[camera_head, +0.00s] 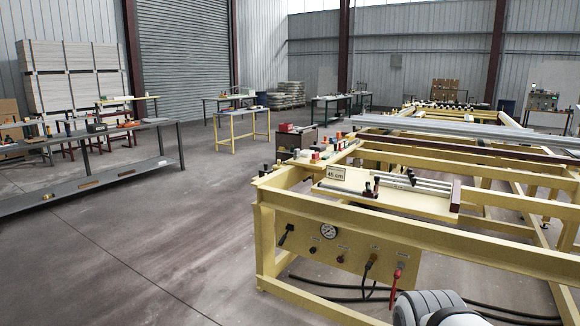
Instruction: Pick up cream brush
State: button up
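I cannot make out a cream brush; many items are too small to tell apart at this distance. Small items lie on the left grey workbench (100,132), on the yellow frame table (350,225) and on benches farther back. My gripper's fingers are not in view. A rounded white and grey part of my own arm shows at the bottom right edge.
A small yellow table (241,115) stands farther back. Open concrete floor (150,240) lies between the left workbench and the frame.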

aim_at(276, 168)
jog(key=u, duration=0.35)
jog(key=i, duration=3.45)
jog(key=z, duration=0.25)
jog(key=k, duration=0.85)
jog(key=z, duration=0.15)
jog(key=i, duration=0.85)
jog(key=u, duration=0.05)
